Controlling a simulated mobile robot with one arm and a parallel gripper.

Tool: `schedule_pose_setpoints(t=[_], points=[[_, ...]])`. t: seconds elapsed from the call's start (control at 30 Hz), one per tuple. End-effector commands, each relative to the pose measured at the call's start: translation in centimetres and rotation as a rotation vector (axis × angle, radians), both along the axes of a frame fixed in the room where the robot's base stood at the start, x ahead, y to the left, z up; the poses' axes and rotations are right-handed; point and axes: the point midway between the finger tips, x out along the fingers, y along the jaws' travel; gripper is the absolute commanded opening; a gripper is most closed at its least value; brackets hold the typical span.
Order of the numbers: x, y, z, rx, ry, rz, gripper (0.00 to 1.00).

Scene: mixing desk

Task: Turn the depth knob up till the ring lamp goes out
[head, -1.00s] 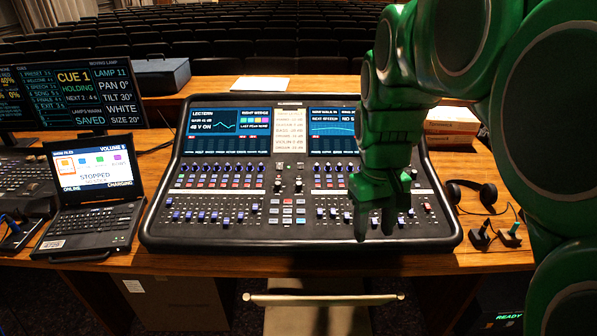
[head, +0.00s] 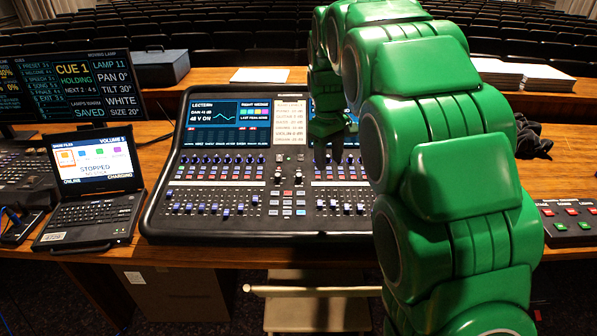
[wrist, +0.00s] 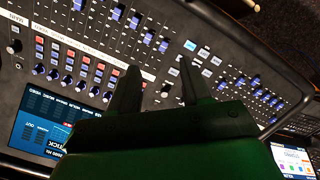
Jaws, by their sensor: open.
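The mixing desk (head: 160,215) stands mid-picture in the head view, with screens, rows of small knobs and faders. My gripper (head: 328,150) is over its upper middle, just right of the lit centre panel, partly dark against the desk. In the wrist view my gripper (wrist: 157,76) is open, its two dark fingers apart and empty above the desk surface. Blue-capped knobs (wrist: 53,75) and faders (wrist: 148,38) show beyond and left of the fingers. Larger knobs (head: 278,178) stand in the desk's centre. I cannot tell which knob is depth, nor pick out a ring lamp.
A laptop (head: 95,210) stands left of the desk, with a cue monitor (head: 75,88) behind it. A panel with red and green buttons (head: 568,222) lies at the right. My green arm hides the desk's right part. A bar (head: 310,290) runs below the front edge.

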Motion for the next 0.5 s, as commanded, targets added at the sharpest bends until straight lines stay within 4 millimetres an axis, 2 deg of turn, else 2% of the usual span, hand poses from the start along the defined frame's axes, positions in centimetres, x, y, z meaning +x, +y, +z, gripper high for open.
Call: schedule_pose_setpoints(t=[0.2, 0.5], points=[[4.6, 2.2, -2.1, 0.004, -0.010, 0.096, 0.48], [10.0, 5.5, -5.0, 0.013, -0.029, 0.230, 0.48]])
